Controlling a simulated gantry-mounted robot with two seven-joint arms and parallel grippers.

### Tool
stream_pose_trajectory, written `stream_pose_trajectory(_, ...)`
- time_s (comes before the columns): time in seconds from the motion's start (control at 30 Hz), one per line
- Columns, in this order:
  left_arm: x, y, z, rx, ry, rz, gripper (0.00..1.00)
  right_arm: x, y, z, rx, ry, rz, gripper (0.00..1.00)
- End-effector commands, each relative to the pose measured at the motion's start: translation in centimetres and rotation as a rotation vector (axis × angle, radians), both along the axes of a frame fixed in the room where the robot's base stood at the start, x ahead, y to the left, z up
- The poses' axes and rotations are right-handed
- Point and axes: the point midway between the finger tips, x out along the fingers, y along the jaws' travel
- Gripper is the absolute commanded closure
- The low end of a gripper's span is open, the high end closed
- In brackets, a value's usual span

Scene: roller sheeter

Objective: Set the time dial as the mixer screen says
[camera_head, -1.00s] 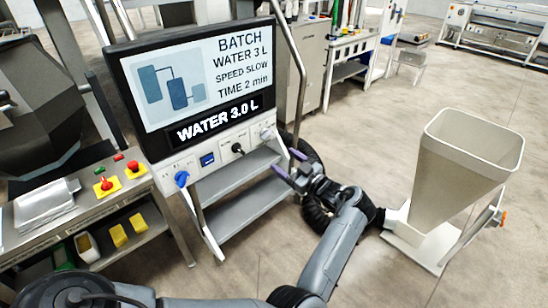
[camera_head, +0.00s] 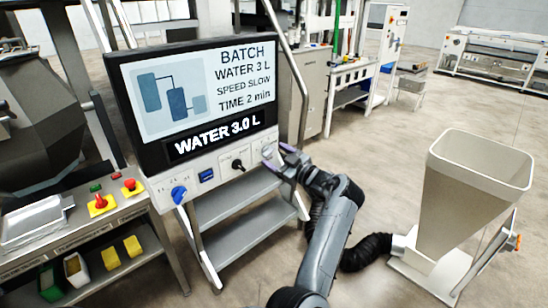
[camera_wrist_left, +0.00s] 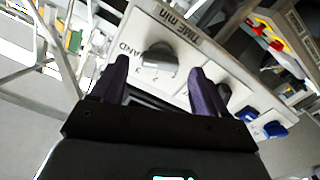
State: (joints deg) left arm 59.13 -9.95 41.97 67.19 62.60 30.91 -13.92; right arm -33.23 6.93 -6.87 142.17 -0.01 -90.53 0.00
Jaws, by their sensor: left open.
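The mixer screen (camera_head: 190,85) reads BATCH, WATER 3 L, SPEED SLOW, TIME 2 min. A strip below it reads WATER 3.0 L. The time dial (camera_wrist_left: 158,60) is a round grey knob labelled TIME min in the left wrist view, with HAND and number marks around it. In the head view the time dial (camera_head: 267,152) is at the right end of the panel. My left gripper (camera_wrist_left: 161,80) is open, its purple fingertips on either side of the dial's outline; contact cannot be told. In the head view the left gripper (camera_head: 279,161) is close to the panel's right end.
A black knob (camera_head: 238,165) and a blue knob (camera_head: 179,194) are on the same panel. Grey steps (camera_head: 240,200) stand below it. A beige hopper (camera_head: 465,190) is at the right. Red buttons (camera_head: 100,201) are on a bench at the left.

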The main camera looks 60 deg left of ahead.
Motion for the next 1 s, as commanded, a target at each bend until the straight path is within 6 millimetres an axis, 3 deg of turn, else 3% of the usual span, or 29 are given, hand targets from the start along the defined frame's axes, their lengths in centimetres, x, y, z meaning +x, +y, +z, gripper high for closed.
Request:
stream_pose_trajectory(0.2,-0.2,1.5,0.0,0.000,0.001,0.000,0.26,0.0,0.0,-0.3,0.001,0.001,-0.001,0.57)
stream_pose_trajectory(0.53,-0.3,1.7,0.0,-0.001,0.001,-0.001,0.26,0.0,0.0,-0.3,0.001,0.001,-0.001,0.57)
stream_pose_trajectory(0.9,-0.3,1.6,0.0,-0.001,0.001,-0.001,0.82,0.0,0.0,-0.3,0.001,0.002,-0.001,0.57)
stream_pose_trajectory(1.0,-0.3,1.6,0.0,0.000,-0.001,-0.001,0.82,0.0,0.0,-0.4,0.001,0.002,-0.001,0.57)
